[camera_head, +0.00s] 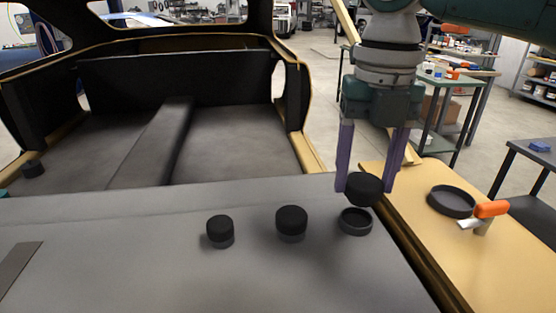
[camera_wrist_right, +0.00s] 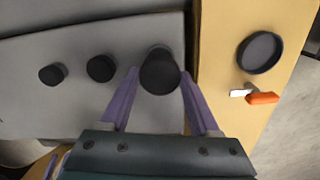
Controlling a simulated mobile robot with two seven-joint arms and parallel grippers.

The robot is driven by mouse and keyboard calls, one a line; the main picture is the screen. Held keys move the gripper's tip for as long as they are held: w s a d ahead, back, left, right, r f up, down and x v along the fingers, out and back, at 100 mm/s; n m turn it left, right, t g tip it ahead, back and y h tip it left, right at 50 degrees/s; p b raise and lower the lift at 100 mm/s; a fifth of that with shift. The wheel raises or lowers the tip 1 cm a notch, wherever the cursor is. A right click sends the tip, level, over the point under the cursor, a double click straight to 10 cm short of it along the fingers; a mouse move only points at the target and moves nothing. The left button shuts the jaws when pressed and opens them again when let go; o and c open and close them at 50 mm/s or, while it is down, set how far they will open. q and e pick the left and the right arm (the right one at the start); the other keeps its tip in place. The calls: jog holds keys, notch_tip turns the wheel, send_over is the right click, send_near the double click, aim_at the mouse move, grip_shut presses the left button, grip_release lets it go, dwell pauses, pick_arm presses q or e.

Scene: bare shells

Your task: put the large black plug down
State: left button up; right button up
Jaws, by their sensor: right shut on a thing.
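My right gripper (camera_head: 366,188) points down and is shut on the large black plug (camera_head: 363,190), a dark round disc between its two purple fingers. The wrist view also shows the plug (camera_wrist_right: 160,76) between the fingertips (camera_wrist_right: 160,72). The plug is held above the grey panel near its right edge. A dark round ring (camera_head: 356,222) on the panel lies just below and in front of the plug in the head view. My left gripper does not show clearly in either view.
Two smaller black plugs (camera_head: 291,222) (camera_head: 220,230) stand on the panel to the left. A black round dish (camera_head: 451,201) and an orange-handled tool (camera_head: 490,210) lie on the tan board (camera_head: 500,260) at right.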

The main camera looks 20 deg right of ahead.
aim_at(364, 181)
notch_tip(364, 181, down, 4)
jog(key=shift+r, duration=0.2)
jog(key=shift+f, duration=0.15)
jog(key=shift+f, duration=0.25)
jog(key=o, duration=1.4)
jog(key=shift+c, duration=0.2)
